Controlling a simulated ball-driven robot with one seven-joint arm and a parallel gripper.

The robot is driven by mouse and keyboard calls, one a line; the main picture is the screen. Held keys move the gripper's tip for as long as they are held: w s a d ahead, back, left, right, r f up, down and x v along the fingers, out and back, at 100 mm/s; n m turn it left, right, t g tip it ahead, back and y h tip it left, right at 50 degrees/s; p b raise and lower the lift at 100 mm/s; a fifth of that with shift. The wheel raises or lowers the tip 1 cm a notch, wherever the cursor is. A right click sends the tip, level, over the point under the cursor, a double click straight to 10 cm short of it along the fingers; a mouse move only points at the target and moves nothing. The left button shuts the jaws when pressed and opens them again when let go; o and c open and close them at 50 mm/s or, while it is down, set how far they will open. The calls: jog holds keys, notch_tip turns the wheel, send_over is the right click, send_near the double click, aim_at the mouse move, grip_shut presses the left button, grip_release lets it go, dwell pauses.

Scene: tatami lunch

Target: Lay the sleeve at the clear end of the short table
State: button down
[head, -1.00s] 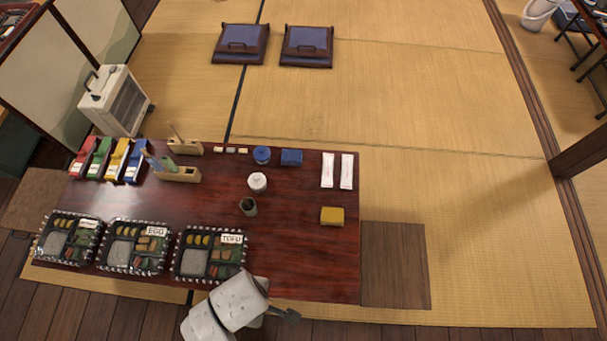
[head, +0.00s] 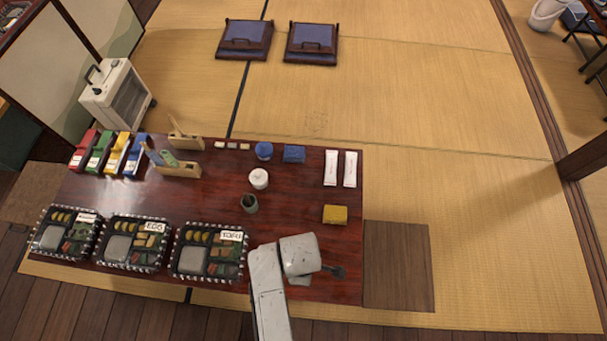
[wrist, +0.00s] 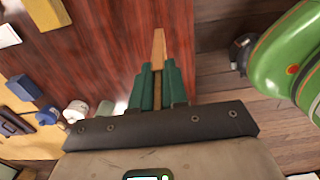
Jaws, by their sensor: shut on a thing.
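My gripper (wrist: 158,85) has its green fingers shut on a narrow tan strip (wrist: 158,46), which sticks out beyond the fingertips. It looks like the sleeve, but no marking shows on it. Two white sleeve-like packets (head: 331,168) lie side by side at the table's far right. The table top near my gripper is bare.
A yellow block (head: 335,214) lies at the right edge, with a dark green cup (head: 249,204) and white jar (head: 258,179) left of it. Lunch trays (head: 207,252) line the near left edge. Blue items (head: 293,154) stand at the back.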

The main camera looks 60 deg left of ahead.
jog(key=shift+w+f+b, duration=0.2)
jog(key=shift+f+b, duration=0.1)
jog(key=shift+f, duration=0.7)
jog(key=shift+w+f+b, duration=0.15)
jog(key=shift+f+b, duration=0.15)
jog(key=shift+f, duration=0.65)
jog(key=shift+f, duration=0.15)
jog(key=c, duration=1.1)
grip_release()
jog(key=shift+c, duration=0.2)
notch_tip(320, 180, up, 12)
jog(key=p, duration=0.3)
